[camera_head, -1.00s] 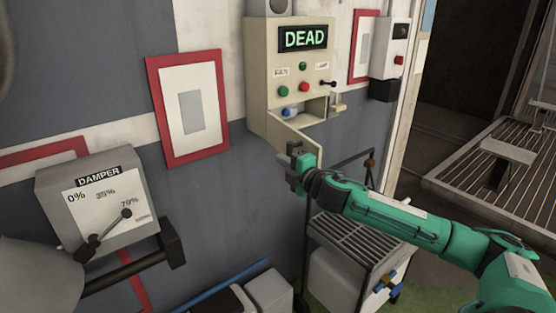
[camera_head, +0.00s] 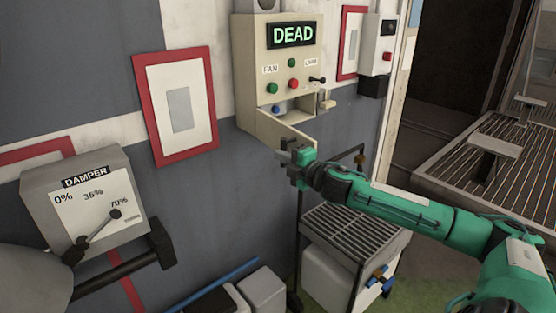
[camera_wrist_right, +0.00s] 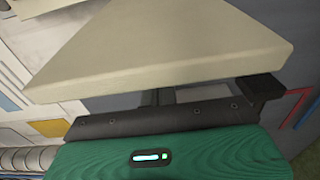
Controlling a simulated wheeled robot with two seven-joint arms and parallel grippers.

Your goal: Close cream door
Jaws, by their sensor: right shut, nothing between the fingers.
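The cream door (camera_head: 283,130) is a flap that stands open at the bottom of the cream control box (camera_head: 245,75), under its opening. In the right wrist view the cream door (camera_wrist_right: 160,50) shows as a large pale panel filling the upper middle. My right gripper (camera_head: 297,150) is shut and empty, close below the door's outer edge. In the right wrist view its dark fingers are partly hidden behind the panel. I cannot tell whether they touch it.
The box shows "DEAD" above buttons, a small lever and a blue knob (camera_head: 276,110) in the opening. A damper panel (camera_head: 85,205) with a lever is at the left. A slatted cart (camera_head: 355,235) stands below my right arm. Red-framed panels (camera_head: 181,108) hang on the wall.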

